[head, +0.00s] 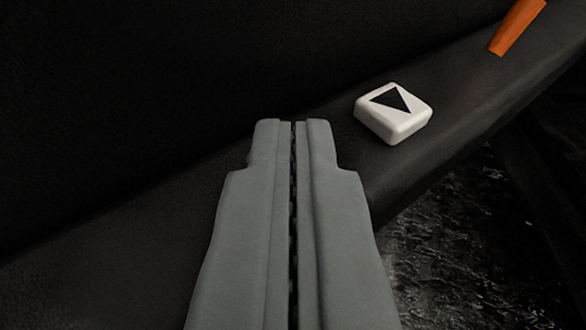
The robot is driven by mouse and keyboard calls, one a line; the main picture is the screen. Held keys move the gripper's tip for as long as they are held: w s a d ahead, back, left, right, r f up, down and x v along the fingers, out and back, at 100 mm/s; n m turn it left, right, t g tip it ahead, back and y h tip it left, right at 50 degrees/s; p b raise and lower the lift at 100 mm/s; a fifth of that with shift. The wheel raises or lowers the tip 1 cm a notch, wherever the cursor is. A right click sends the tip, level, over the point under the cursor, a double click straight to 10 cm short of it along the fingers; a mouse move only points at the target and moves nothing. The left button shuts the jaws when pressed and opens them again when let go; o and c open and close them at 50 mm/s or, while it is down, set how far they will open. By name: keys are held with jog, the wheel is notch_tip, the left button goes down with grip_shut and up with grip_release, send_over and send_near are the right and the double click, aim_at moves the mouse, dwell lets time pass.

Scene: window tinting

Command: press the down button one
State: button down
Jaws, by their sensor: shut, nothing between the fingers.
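The button (394,114) is a small white block with rounded edges and a black triangle on its top face. It sits on a dark ledge (460,95), right of the picture's middle. My gripper (293,122) is grey and shut, with nothing between its fingers. Its fingertips lie to the left of the button in the picture and are apart from it. The button is fully in view. I cannot tell how high the fingertips are above the ledge.
An orange object (517,27) lies on the ledge at the upper right, cut off by the picture's top edge. A dark wall or panel (130,80) rises behind the ledge. The ledge drops off at its front edge to a dark, rough floor (450,240).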

jog(key=shift+f, duration=0.1)
jog(key=shift+s+f, duration=0.1)
jog(key=shift+f, duration=0.95)
jog(key=shift+r, duration=0.55)
notch_tip(320, 180, up, 4)
jog(key=shift+f, duration=0.2)
jog(key=v, duration=0.9)
jog(key=shift+s, duration=0.4)
jog(key=shift+r, duration=0.1)
dwell(1.2)
